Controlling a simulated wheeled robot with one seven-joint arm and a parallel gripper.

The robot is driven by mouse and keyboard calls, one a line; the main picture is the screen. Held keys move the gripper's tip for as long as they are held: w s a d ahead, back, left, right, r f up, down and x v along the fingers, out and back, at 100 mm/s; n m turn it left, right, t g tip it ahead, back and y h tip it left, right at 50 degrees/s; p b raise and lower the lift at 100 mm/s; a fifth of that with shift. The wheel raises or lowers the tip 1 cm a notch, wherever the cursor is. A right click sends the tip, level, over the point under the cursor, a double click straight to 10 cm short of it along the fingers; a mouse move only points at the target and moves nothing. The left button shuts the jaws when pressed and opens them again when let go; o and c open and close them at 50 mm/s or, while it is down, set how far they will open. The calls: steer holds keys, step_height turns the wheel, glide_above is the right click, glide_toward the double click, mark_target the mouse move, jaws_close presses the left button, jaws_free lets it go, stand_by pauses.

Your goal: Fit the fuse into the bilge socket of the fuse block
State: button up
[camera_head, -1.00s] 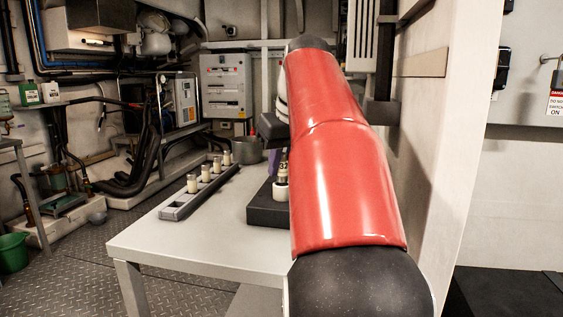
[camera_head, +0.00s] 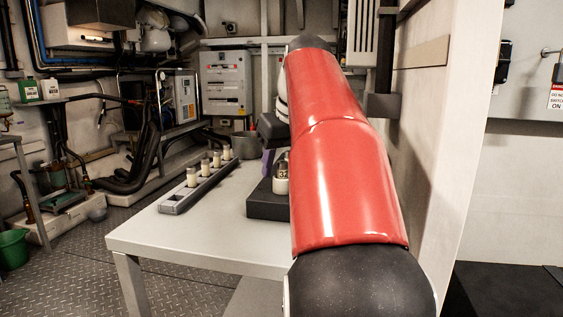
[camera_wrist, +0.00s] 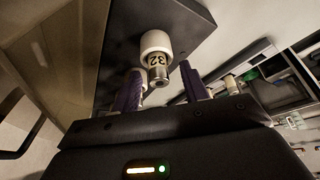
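The fuse (camera_head: 282,172), marked 32 with a metal end cap, stands upright in a white socket (camera_head: 281,187) on the black fuse block (camera_head: 262,207). In the wrist view the fuse (camera_wrist: 157,69) points out of the white socket (camera_wrist: 156,42), with the block (camera_wrist: 188,18) behind it. My gripper (camera_wrist: 162,76) has its two purple fingers spread, with clear gaps to the fuse, and holds nothing. In the head view my red arm hides part of the block and most of my gripper. No socket name is readable.
A grey rack (camera_head: 176,207) with several white-and-metal fuses lies left of the block on the white table (camera_head: 215,240). A grey pot (camera_head: 243,146) stands behind. Bare table lies in front of the block. A pale wall edge rises right of my arm.

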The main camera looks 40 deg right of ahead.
steer(key=shift+r, duration=0.1)
steer(key=p+v, duration=0.2)
steer(key=v, duration=0.5)
steer(key=shift+s+r, duration=0.2)
steer(key=shift+r, duration=0.05)
stand_by(0.4)
